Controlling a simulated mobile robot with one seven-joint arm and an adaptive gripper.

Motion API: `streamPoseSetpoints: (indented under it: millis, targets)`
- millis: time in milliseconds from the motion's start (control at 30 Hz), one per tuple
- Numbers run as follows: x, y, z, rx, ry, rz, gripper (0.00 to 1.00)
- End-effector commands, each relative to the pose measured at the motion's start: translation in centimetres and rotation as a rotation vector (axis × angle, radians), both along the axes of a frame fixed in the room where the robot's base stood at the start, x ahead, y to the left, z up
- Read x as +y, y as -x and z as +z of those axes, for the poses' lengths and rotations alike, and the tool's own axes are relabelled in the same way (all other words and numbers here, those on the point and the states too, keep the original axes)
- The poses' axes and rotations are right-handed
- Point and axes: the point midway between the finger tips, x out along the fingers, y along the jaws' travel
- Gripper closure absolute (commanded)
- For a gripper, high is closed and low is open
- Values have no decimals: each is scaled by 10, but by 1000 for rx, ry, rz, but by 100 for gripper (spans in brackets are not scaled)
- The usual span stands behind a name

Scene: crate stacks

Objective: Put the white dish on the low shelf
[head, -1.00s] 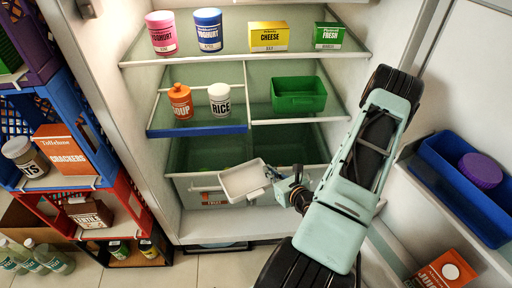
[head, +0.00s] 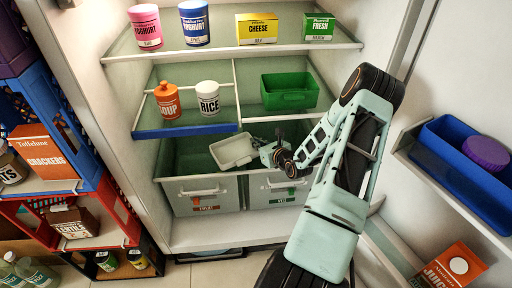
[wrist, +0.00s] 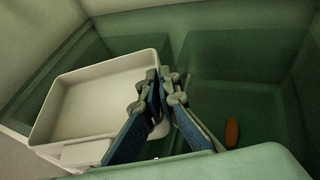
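The white dish (head: 232,152) is a shallow rectangular tray, held tilted inside the fridge above the left drawer and below the blue-edged shelf. My gripper (head: 272,156) is at its right side. In the wrist view the fingers (wrist: 166,92) are closed together at the right edge of the dish (wrist: 95,88), pinching its rim. The lower shelf is split: the left part (head: 187,131), blue-edged, bears an orange soup jar (head: 167,100) and a white rice jar (head: 208,98); the right part (head: 285,115) bears a green bin (head: 290,92).
Two drawers stand below: left (head: 200,195) and right (head: 275,188). An orange object (wrist: 232,132) lies in the right one. The upper shelf (head: 235,49) holds yoghurts and boxes. The fridge door with a blue bin (head: 455,165) is right; coloured crates (head: 125,215) stand left.

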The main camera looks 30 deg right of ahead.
Motion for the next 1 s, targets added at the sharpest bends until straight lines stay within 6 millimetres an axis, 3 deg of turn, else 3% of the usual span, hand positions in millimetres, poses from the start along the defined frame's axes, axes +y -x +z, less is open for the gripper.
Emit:
streamPoseSetpoints:
  millis: [67,433,633,1000]
  targets:
    - [0,0,-14,0,-2,-1,100]
    - [0,0,-16,-1,0,0,100]
    - [0,0,-15,0,0,-1,78]
    - [-1,3,-10,1,1,-2,78]
